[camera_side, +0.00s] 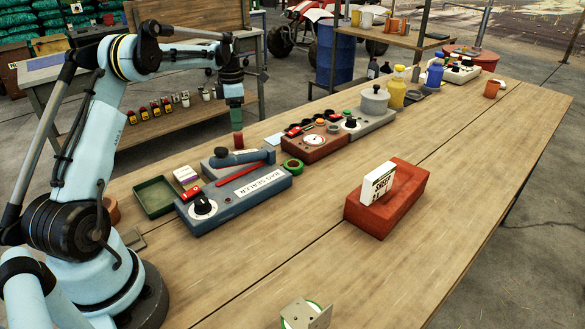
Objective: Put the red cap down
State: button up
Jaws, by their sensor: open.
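A small dark-red cap (238,141) is directly below my gripper (237,127), behind the bag sealer on the wooden table. It appears to stand on the table top, but the small size leaves its contact with the table unclear. My gripper points straight down with its jaws open. The fingertips are right at or just above the cap's top; I cannot tell whether they touch it.
The blue bag sealer (235,197) lies in front of the cap, with a green tray (155,197) at its left. A reddish device (314,146) and a grey one (372,122) stand to the right. A red brick (408,205) holds a white packet (378,183). The front table is mostly clear.

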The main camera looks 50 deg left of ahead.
aim_at(238, 133)
notch_tip(238, 133, up, 6)
jog(key=s+d+r+m+t+y, duration=0.1)
jog(key=s+d+r+m+t, duration=0.15)
jog(key=d+m, duration=0.6)
jog(key=s+d+r+m+t, duration=0.15)
jog(key=d+r+m, duration=0.25)
jog(key=d+m, duration=0.45)
jog(key=s+d+f+m+t+h, duration=0.1)
jog(key=s+d+f+m+t, duration=0.2)
jog(key=s+d+f+m, duration=0.3)
jog(key=s+d+m, duration=0.5)
jog(key=d+m, duration=0.2)
jog(key=shift+d+m, duration=0.25)
jog(key=shift+m, duration=0.05)
